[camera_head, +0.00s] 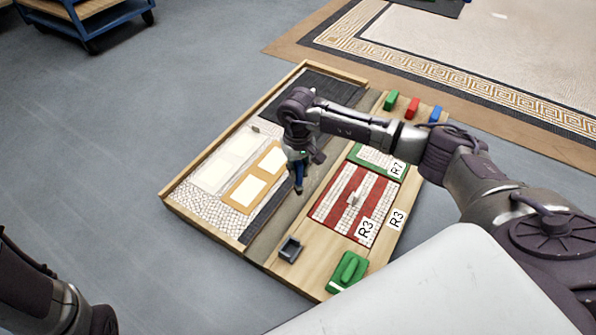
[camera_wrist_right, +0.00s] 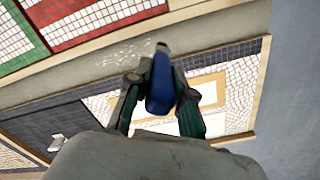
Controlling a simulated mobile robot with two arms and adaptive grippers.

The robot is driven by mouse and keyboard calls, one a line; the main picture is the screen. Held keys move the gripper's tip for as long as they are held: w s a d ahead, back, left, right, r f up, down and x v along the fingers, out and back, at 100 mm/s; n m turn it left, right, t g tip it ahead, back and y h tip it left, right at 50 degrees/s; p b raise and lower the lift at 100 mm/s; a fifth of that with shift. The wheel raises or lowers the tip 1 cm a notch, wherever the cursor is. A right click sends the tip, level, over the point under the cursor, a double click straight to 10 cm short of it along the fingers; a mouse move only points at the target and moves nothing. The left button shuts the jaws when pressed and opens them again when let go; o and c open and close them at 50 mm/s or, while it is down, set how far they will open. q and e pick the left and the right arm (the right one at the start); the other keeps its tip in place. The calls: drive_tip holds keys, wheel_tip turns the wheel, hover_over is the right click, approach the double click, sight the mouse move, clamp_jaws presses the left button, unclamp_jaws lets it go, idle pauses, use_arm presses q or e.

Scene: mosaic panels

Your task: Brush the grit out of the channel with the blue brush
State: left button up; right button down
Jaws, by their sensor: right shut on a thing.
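My right gripper (camera_head: 298,160) is shut on the blue brush (camera_head: 298,178) and holds it over the grey channel (camera_head: 262,243). In the right wrist view the blue brush (camera_wrist_right: 160,88) stands between the fingers of the gripper (camera_wrist_right: 159,97), and its dark tip reaches over the channel (camera_wrist_right: 215,42). Pale grit (camera_wrist_right: 125,54) lies scattered in the channel, to the left of the brush tip in that view. I cannot tell whether the tip touches the channel floor. Part of my left arm shows at the lower left of the head view; its gripper is not in view.
Left of the channel is a mosaic panel (camera_head: 212,206) with white and orange frames. Right of it, a wooden board (camera_head: 298,274) holds a red-and-white panel (camera_head: 338,202), a green-edged panel, a dark tray (camera_head: 290,249), a green tool (camera_head: 348,270) and coloured blocks (camera_head: 411,107).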

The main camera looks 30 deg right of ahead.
sight(298, 184)
drive_tip(key=shift+f+b, duration=1.9)
drive_tip(key=shift+f, duration=0.85)
drive_tip(key=shift+f+b, duration=0.4)
drive_tip(key=shift+f, duration=0.1)
drive_tip(key=shift+d, duration=0.1)
drive_tip(key=shift+w+d+b, duration=0.5)
drive_tip(key=shift+d, duration=0.35)
drive_tip(key=shift+w+d+b, duration=0.45)
drive_tip(key=shift+d+b, duration=0.05)
drive_tip(key=shift+d, duration=0.3)
drive_tip(key=shift+w+d+b, duration=0.5)
drive_tip(key=shift+d, duration=0.35)
drive_tip(key=shift+w+d+b, duration=0.4)
drive_tip(key=shift+d+b, duration=0.05)
drive_tip(key=shift+d, duration=0.2)
drive_tip(key=shift+w+d+b, duration=0.4)
drive_tip(key=shift+d+b, duration=0.05)
drive_tip(key=shift+d, duration=0.2)
drive_tip(key=shift+w+d+b, duration=0.55)
drive_tip(key=shift+w+d, duration=1.6)
drive_tip(key=shift+d, duration=1.5)
wheel_tip(298, 184, up, 5)
drive_tip(key=p, duration=0.3)
drive_tip(key=shift+p, duration=0.4)
